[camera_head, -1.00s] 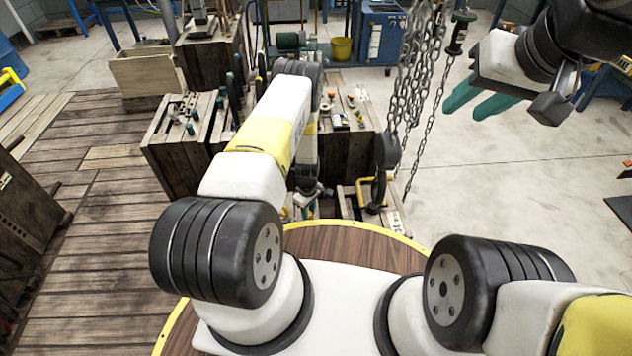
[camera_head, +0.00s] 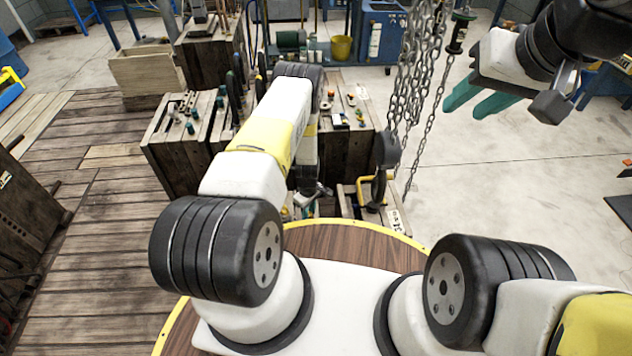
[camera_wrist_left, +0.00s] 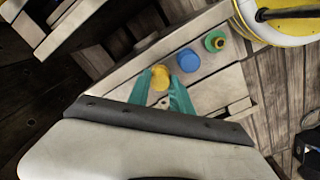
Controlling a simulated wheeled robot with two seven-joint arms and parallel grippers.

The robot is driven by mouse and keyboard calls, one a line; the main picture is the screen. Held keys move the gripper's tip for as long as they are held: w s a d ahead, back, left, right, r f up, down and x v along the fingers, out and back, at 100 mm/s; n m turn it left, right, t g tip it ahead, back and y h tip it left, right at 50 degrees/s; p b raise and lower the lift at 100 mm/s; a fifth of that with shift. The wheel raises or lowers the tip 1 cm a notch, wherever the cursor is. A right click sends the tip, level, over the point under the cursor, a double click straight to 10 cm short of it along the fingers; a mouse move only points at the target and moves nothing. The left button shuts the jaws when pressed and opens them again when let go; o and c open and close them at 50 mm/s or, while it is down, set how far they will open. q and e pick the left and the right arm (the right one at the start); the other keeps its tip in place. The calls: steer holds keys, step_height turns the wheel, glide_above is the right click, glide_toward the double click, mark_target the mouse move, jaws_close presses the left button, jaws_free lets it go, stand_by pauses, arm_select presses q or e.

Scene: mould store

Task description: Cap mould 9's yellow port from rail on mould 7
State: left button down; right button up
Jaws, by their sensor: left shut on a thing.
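In the left wrist view, the teal fingers of my left gripper (camera_wrist_left: 160,84) are shut around a yellow cap (camera_wrist_left: 160,74) at a wooden mould top (camera_wrist_left: 226,82). A blue cap (camera_wrist_left: 188,60) and a green ring-shaped part (camera_wrist_left: 214,41) sit in line beside it. In the head view my left arm hides most of that hand. Wooden moulds show there: one behind my arm (camera_head: 358,148) with small coloured parts on top, and a low one in front (camera_head: 347,203) with a yellow handle. I cannot read which is mould 7 or 9. My right gripper (camera_head: 464,108) is open, empty and raised at the upper right.
Chains with a hook (camera_head: 386,150) hang just right of the moulds. Another wooden mould (camera_head: 172,160) with teal-topped pins stands left of my arm. In the wrist view a yellow-and-white round object (camera_wrist_left: 285,24) is close at the upper right.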

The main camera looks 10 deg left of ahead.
arm_select(q)
steer(key=shift+f, duration=0.35)
stand_by(0.3)
steer(key=c, duration=1.1)
jaws_free()
